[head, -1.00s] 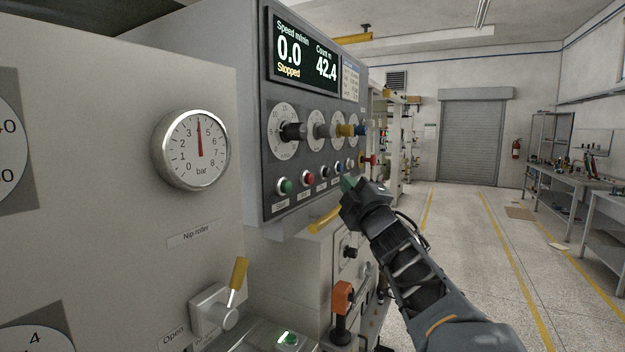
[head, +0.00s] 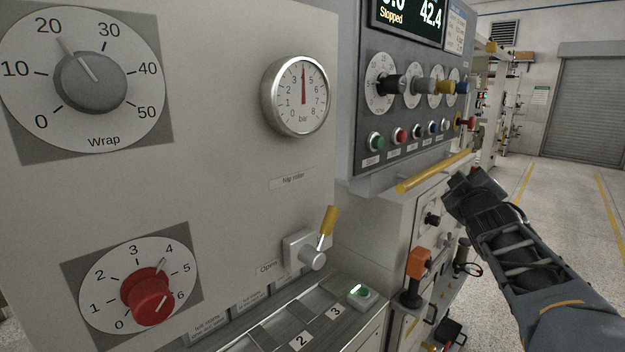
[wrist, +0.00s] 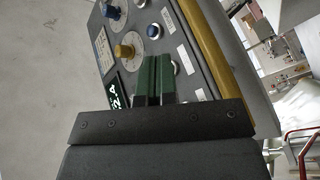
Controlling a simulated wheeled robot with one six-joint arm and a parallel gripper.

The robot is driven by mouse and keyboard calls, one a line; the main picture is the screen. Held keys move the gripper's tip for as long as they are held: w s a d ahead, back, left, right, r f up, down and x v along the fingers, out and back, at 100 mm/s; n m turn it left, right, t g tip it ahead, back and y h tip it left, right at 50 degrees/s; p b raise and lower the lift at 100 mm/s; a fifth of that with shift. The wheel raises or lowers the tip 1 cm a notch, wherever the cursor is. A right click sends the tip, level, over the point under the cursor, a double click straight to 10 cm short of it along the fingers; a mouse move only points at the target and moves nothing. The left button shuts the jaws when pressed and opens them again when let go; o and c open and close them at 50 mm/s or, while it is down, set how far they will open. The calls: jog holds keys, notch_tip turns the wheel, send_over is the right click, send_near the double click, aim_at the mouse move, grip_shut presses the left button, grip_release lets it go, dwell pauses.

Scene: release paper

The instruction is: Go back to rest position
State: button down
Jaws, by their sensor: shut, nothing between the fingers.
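My gripper (head: 462,182) is at the right of the head view, at the end of my dark arm, in front of the machine and just right of the yellow rail (head: 433,171). In the wrist view its two green fingers (wrist: 153,78) lie together with nothing between them. Behind them, in that view, is the grey control panel with its knobs and buttons. In the head view the control panel (head: 410,112) stands up and left of my gripper, which appears apart from it.
A pressure gauge (head: 296,96), a grey Wrap dial (head: 90,82) and a red knob (head: 148,297) are on the left cabinet. A yellow-handled lever (head: 328,222) and an orange-topped handle (head: 418,264) stick out. Open floor (head: 560,190) lies to the right.

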jog(key=s+a+f+m+g, duration=0.2)
jog(key=s+f+m+g, duration=0.25)
jog(key=f, duration=0.45)
jog(key=s+a+f+m+g, duration=0.1)
jog(key=s+f+m+g, duration=0.3)
jog(key=f, duration=0.5)
jog(key=s+a+f+n+g+y, duration=0.1)
jog(key=s+a+f+g+y, duration=0.4)
jog(key=s+a+f, duration=0.5)
jog(key=s+a+g, duration=0.1)
jog(key=s+a, duration=0.2)
jog(key=a, duration=0.1)
jog(key=shift+a+f+g+p, duration=0.2)
jog(key=shift+f+g+p, duration=0.1)
jog(key=shift+g+p, duration=0.1)
